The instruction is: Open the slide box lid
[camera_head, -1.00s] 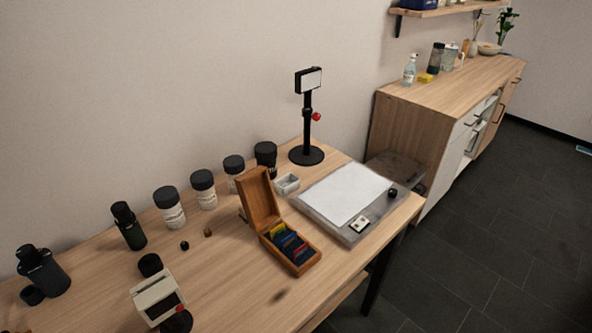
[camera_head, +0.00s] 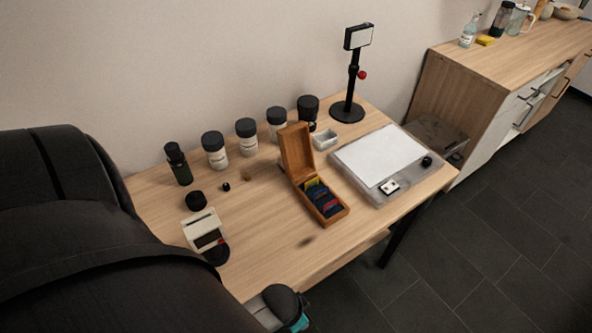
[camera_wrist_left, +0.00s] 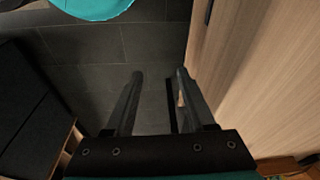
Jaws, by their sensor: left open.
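The wooden slide box (camera_head: 330,212) stands on the table with its hinged lid (camera_head: 297,150) raised, leaning back at its far end. Several coloured slides (camera_head: 319,193) show inside the open box. My left gripper (camera_wrist_left: 158,92) is open and empty in the left wrist view, its two dark fingers apart over dark floor beside a wooden surface. The slide box does not show clearly there. In the head view my dark arm fills the left side, and I cannot make out the left fingers. My right gripper is not in view.
The table (camera_head: 285,264) has free room in front of the box. A light panel (camera_head: 378,160) lies to its right. A black stand (camera_head: 347,110) and several dark-lidded jars (camera_head: 247,140) are behind. A small cream device (camera_head: 203,232) is at left. A wooden cabinet (camera_head: 460,100) stands beyond.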

